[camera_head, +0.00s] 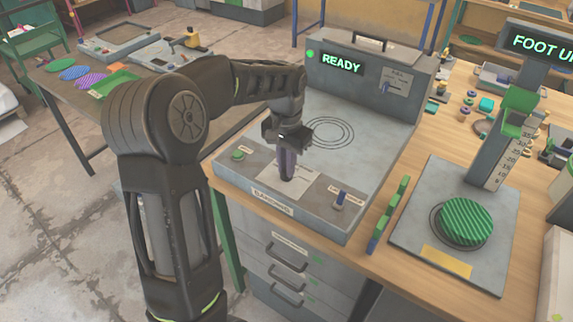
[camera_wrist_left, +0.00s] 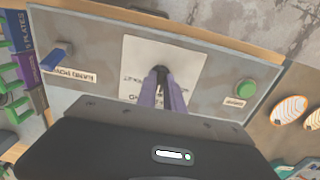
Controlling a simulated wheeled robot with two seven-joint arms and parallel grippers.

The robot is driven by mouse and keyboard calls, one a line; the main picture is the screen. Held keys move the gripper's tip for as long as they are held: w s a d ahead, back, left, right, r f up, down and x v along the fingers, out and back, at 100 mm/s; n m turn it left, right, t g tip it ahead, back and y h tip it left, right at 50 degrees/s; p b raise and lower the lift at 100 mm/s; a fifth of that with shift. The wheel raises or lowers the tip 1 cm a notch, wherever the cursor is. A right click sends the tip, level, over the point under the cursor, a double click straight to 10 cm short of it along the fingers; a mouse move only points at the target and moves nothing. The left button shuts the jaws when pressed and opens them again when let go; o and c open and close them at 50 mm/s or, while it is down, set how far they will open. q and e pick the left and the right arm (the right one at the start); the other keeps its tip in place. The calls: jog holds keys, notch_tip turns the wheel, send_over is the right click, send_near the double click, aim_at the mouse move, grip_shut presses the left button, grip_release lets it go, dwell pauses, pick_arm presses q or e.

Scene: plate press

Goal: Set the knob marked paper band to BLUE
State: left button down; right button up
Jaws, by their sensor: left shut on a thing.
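The grey banding press (camera_head: 375,118) stands on the wooden bench with a sloping front panel. A white card (camera_head: 268,182) lies in the middle of that panel, and also shows in the wrist view (camera_wrist_left: 195,62). A small dark knob (camera_wrist_left: 160,71) rises from the card. My left gripper (camera_head: 287,176) points down over the card, and its purple fingers (camera_wrist_left: 165,92) are shut on the knob. The fingers hide most of the knob, and its pointer cannot be seen. The card's lettering is too small or covered to read. My right gripper is not in view.
A green button (camera_head: 238,155) and a blue lever (camera_head: 339,200) flank the card on the panel. The display (camera_head: 342,63) reads READY. To the right, a green striped disc (camera_head: 466,221) lies on a grey plate (camera_head: 415,235), beside a green-and-blue rack (camera_head: 388,215).

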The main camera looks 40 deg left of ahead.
pick_arm(q)
jog(key=c, duration=1.5)
grip_release()
jog(key=shift+o, duration=0.2)
jog(key=shift+r+b, duration=0.35)
jog(key=shift+r, duration=3.55)
